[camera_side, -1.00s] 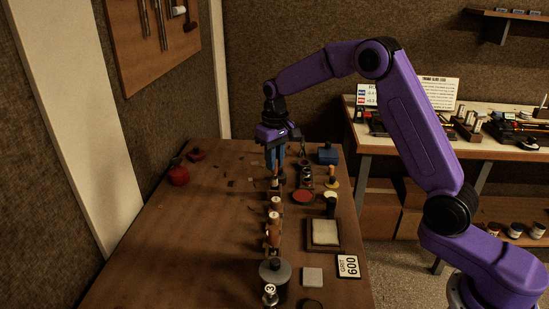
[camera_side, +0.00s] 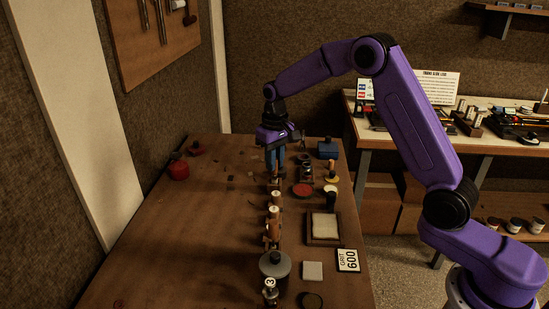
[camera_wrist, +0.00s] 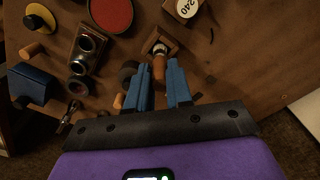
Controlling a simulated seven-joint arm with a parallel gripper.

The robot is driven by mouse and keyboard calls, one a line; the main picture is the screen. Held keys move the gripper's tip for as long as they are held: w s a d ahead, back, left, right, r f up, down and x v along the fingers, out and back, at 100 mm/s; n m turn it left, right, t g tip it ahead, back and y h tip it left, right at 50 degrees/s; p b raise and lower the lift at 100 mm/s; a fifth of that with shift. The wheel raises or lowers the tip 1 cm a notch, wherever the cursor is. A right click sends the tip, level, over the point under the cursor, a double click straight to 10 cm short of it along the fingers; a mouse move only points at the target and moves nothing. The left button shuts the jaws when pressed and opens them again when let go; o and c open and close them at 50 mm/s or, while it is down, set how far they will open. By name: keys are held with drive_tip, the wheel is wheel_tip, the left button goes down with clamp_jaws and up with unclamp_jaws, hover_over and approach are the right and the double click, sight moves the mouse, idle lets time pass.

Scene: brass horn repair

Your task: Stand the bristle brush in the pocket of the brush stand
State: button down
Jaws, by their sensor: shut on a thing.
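The bristle brush (camera_wrist: 159,69) has an orange-brown wooden handle. In the wrist view it lies between the two blue fingers of my gripper (camera_wrist: 162,84), which is shut on it. The brush's far end overlaps a small square brown wooden holder (camera_wrist: 171,42), which looks like the brush stand. I cannot tell how deep the end sits in the pocket. In the side view my gripper (camera_side: 275,163) is low over the far part of the bench, fingers pointing down. The brush and stand are small and partly hidden there.
A row of wooden-handled items (camera_side: 273,215) and a grey lidded pot (camera_side: 275,264) stand nearer the camera. To the right are a red disc (camera_side: 303,190), a framed pale pad (camera_side: 325,227) and a blue box (camera_side: 328,149). The bench's left side is mostly clear.

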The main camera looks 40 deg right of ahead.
drive_tip(key=shift+f, duration=0.8)
drive_tip(key=c, duration=0.6)
unclamp_jaws()
drive_tip(key=shift+r, duration=0.1)
drive_tip(key=shift+r, duration=3.4)
